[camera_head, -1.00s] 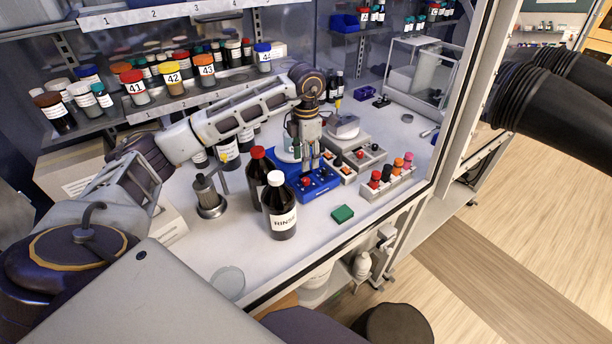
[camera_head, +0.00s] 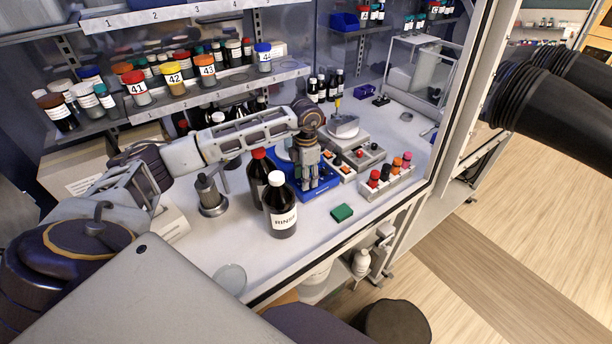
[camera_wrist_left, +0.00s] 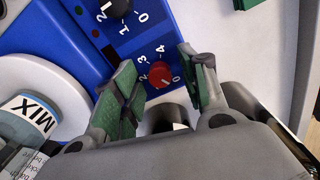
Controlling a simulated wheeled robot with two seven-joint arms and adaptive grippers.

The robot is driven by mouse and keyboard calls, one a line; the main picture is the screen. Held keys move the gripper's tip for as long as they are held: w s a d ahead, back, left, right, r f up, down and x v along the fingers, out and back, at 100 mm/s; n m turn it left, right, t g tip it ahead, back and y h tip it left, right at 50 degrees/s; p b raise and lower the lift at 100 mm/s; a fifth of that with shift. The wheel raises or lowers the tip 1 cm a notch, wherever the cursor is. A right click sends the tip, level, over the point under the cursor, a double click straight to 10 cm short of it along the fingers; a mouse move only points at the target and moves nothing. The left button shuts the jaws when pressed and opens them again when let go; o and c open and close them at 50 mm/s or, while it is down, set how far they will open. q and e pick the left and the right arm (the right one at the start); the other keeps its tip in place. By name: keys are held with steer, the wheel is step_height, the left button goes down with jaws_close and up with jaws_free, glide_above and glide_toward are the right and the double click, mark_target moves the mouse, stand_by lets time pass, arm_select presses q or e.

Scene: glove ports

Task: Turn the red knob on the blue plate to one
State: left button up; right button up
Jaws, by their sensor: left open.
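The blue plate (camera_wrist_left: 133,44) lies on the white bench and carries a red knob (camera_wrist_left: 160,75) with a dial marked 0 to 4, clear in the left wrist view. A black knob (camera_wrist_left: 118,8) with its own dial sits beside it on the same plate. My left gripper (camera_wrist_left: 160,82) is open, with its green-padded fingers on either side of the red knob; I cannot tell whether they touch it. In the head view my left gripper (camera_head: 307,183) points down over the blue plate (camera_head: 325,188) and hides the red knob. My right gripper is not in view.
A RINSE bottle (camera_head: 281,208) and a second red-capped bottle (camera_head: 258,175) stand close left of my left gripper. A green block (camera_head: 342,212) lies in front. A rack of coloured caps (camera_head: 386,180) and a grey button box (camera_head: 363,155) stand to the right.

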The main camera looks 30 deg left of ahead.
arm_select(q)
steer(key=c, duration=0.9)
jaws_close()
